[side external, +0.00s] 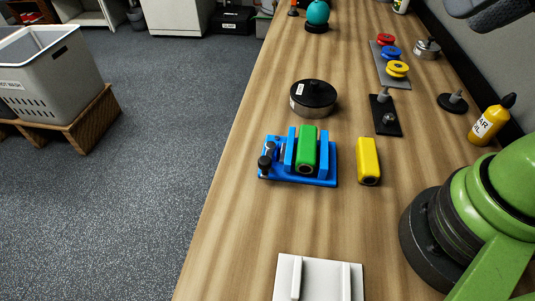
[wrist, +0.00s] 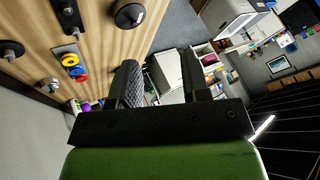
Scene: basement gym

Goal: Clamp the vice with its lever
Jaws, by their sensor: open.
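The blue vice (side external: 328,174) stands on the wooden bench in the side view. A green block (side external: 307,149) sits upright between its jaws; I cannot tell whether both jaws touch it. The lever (side external: 266,158), with dark knobs, is at the left end of the vice. My gripper (wrist: 160,78) is open and empty in the wrist view, its two dark fingers apart. It is away from the vice, which does not show in the wrist view. In the side view, dark grey parts at the top right corner may be my gripper, cut off by the frame.
A yellow block (side external: 368,161) stands just right of the vice. Behind are a lidded round pot (side external: 313,98), a black plate with a peg (side external: 385,116) and coloured spools (side external: 390,55). A yellow bottle (side external: 490,123) stands right, a white ridged tray (side external: 322,283) in front.

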